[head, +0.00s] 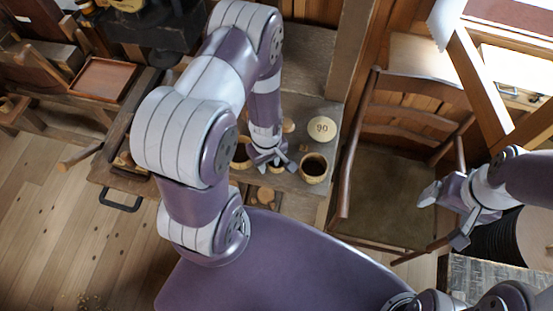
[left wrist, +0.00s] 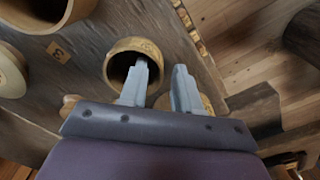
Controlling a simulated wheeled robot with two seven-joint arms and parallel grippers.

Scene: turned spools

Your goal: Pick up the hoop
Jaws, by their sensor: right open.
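The hoop (left wrist: 124,46), a hollow pale wooden ring, stands on the bench in the middle of the left wrist view. In the head view the hoop (head: 240,166) is partly hidden behind my left arm and gripper. My left gripper (head: 268,163) points down over the bench. In the left wrist view its fingers (left wrist: 161,68) are apart, one over the hoop's opening and one outside its wall. I cannot tell whether they touch the wall. My right gripper (head: 445,217) is open and empty, at the far right beside the chair.
A wooden cup (head: 314,168) stands right of my left gripper; a round disc marked 90 (head: 321,129) lies behind it. A wooden chair (head: 390,190) stands right of the bench. Open floor (head: 50,200) is at left.

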